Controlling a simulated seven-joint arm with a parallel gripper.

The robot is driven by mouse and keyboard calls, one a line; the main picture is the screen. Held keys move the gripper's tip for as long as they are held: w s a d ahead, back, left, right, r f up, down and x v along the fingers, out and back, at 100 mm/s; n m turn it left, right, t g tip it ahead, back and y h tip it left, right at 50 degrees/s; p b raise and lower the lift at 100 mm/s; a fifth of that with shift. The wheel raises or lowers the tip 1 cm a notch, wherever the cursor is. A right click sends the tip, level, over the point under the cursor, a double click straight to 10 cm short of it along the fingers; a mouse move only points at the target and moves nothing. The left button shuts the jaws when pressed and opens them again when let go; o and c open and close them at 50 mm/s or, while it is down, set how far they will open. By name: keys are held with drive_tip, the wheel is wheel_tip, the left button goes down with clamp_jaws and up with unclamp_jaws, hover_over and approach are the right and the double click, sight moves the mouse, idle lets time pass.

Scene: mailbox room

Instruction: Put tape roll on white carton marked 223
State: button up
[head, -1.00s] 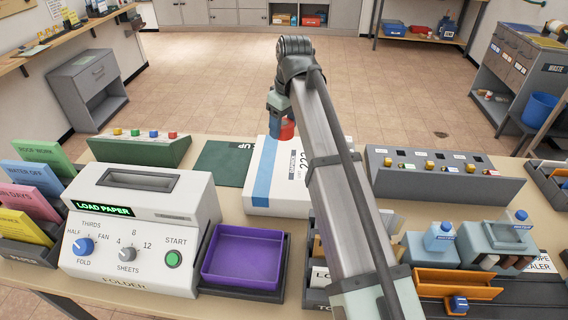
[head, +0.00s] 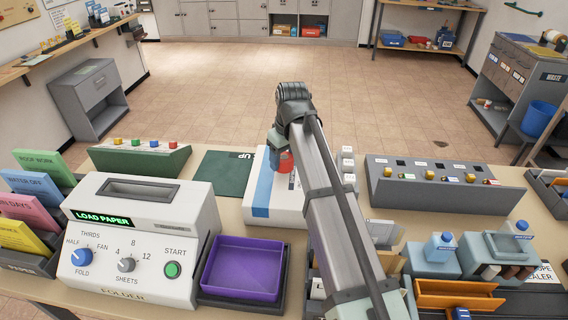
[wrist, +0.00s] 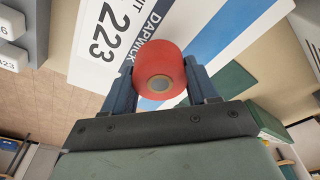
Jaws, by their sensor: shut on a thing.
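The red tape roll (wrist: 159,74) is between the two fingers of my gripper (wrist: 162,84) in the wrist view, and the gripper is shut on it. The white carton marked 223 (wrist: 110,28), with a blue stripe, lies just beyond the roll. In the head view the carton (head: 262,205) lies on the table, partly hidden by my arm. The roll (head: 284,160) and my gripper (head: 278,152) show over the carton's far part. I cannot tell whether the roll touches the carton.
A green mat (head: 222,170) lies left of the carton. A purple tray (head: 243,268) and the folder machine (head: 140,235) stand at the front left. Small white blocks (head: 348,165) stand close to the carton's right.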

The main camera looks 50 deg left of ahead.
sight(288, 160)
drive_tip(key=shift+f, duration=1.1)
drive_tip(key=shift+f, duration=0.15)
drive_tip(key=o, duration=1.1)
drive_tip(key=r, duration=0.4)
drive_tip(key=d+r, duration=0.1)
drive_tip(key=r, duration=0.7)
drive_tip(key=shift+d+r, duration=0.15)
drive_tip(key=shift+d, duration=0.25)
